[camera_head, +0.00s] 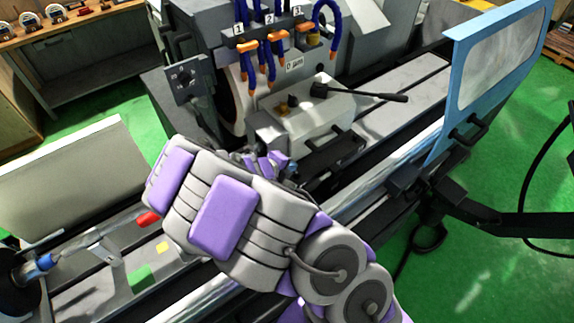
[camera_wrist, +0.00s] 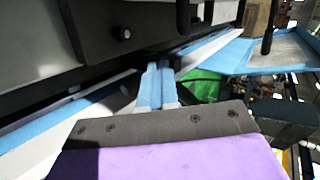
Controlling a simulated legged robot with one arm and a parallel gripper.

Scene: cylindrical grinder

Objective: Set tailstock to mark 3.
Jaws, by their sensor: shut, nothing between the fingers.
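In the head view my grey and purple arm reaches over the grinder bed. The tip of my gripper (camera_head: 268,165) is partly hidden behind the wrist, just in front of a light grey block (camera_head: 315,112) with a long black lever (camera_head: 360,92). I cannot tell for sure whether this block is the tailstock. In the wrist view my gripper (camera_wrist: 157,85) is shut and empty, its two fingers side by side. Red (camera_head: 148,218), yellow (camera_head: 162,247) and green (camera_head: 140,278) patches lie on the bed at lower left. No number on them is readable.
Labels 1, 2 and 3 sit above orange valves (camera_head: 278,28) and blue hoses behind the block. A blue-framed guard (camera_head: 500,60) stands at right. A dark round part with a blue piece (camera_head: 45,262) is at far left.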

